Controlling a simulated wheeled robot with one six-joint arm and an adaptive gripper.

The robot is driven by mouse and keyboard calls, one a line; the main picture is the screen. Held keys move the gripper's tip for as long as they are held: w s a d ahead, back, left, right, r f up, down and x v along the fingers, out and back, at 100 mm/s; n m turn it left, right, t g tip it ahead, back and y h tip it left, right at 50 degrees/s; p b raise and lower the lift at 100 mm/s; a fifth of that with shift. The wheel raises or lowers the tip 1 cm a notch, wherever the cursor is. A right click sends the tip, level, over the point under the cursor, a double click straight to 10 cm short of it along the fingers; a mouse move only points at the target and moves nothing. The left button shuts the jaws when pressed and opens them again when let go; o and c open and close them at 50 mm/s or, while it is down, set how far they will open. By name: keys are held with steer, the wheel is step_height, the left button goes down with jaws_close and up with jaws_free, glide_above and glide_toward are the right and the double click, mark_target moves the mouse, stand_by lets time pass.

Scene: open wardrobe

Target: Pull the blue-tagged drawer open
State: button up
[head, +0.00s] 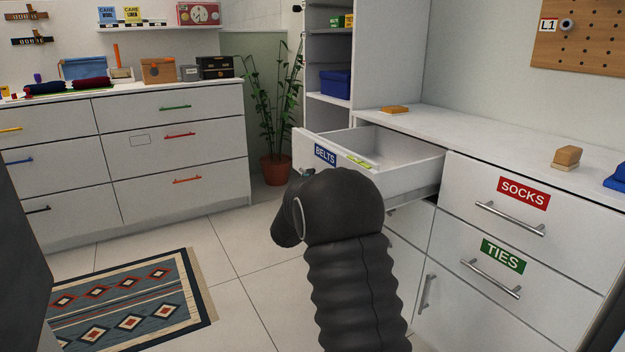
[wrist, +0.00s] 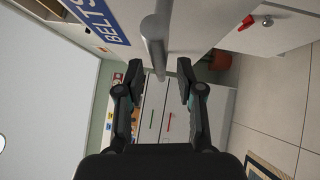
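The blue-tagged drawer (head: 400,182), labelled BELTS on a blue tag (head: 325,154), stands pulled out from the right-hand cabinet, and its white inside shows. A yellow-green item (head: 359,162) shows at its front. In the wrist view, the blue tag (wrist: 101,20) and the drawer's silver bar handle (wrist: 156,42) are close. My gripper (wrist: 159,68) is open, its fingertips apart on either side of the handle's near end, with gaps visible. In the head view, my dark arm hides most of the gripper and the handle.
The SOCKS drawer (head: 532,216) and TIES drawer (head: 484,272) are shut at the right. A white dresser (head: 150,150) with coloured handles stands at the left. A potted plant (head: 275,168) is at the back. A patterned rug (head: 130,305) lies on otherwise clear floor.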

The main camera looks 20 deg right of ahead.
steer(key=v, duration=1)
